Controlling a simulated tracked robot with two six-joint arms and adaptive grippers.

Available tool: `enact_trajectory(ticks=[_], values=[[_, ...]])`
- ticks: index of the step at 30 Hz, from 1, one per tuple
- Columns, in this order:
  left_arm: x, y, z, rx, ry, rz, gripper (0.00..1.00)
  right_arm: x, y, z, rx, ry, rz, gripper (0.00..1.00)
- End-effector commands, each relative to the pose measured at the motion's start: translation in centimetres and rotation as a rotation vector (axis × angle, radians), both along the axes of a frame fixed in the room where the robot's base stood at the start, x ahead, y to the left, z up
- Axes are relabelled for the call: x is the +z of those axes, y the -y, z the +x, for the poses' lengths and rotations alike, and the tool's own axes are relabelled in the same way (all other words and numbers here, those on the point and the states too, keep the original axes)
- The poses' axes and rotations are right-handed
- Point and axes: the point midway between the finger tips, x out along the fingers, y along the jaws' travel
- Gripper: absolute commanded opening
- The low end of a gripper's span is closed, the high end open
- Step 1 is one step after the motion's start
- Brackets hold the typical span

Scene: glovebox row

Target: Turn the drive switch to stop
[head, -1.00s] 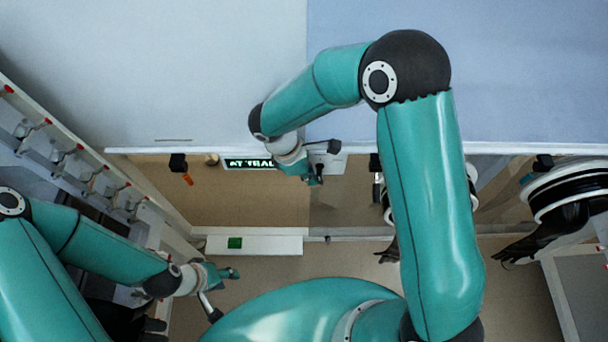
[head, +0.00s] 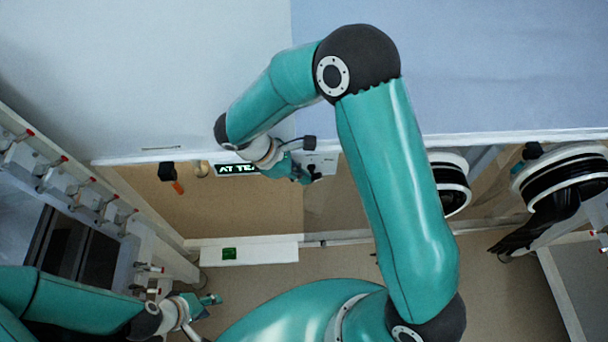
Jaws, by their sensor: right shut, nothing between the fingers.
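My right gripper (head: 308,178) is shut and empty. It is at a small pale panel (head: 325,160) on the lower edge of the white front, just right of a lit display (head: 236,169) with green-white letters, partly covered by my arm. I cannot make out the drive switch or its setting; the gripper hides part of the panel. Whether the fingers touch anything there is too small to tell. My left gripper (head: 211,301) is low at the left, away from the panel. Its fingers are too small to tell open from shut.
A black block with an orange tip (head: 177,186) and a beige knob (head: 201,170) sit left of the display. A white ledge (head: 270,250) carries a green label. Black-ringed glove ports (head: 565,178) are at the right. A rack with red-tipped fittings (head: 60,180) lines the left.

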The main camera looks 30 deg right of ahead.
Motion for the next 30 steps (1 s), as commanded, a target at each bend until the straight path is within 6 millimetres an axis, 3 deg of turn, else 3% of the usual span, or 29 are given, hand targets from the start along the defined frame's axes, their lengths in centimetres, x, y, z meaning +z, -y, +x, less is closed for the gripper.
enact_trajectory(ticks=[1,22,30], values=[[-0.5,0.0,0.0,0.0,0.0,0.0,0.4,-1.9,0.0,-1.2,0.005,-0.048,0.007,0.0],[-0.4,0.0,0.0,0.0,0.0,0.0,0.4,-1.9,0.0,-1.2,0.004,-0.048,0.007,0.0],[0.3,0.0,0.0,0.0,-0.001,0.0,0.4,-0.8,0.0,-1.2,0.005,-0.049,0.008,0.0]])
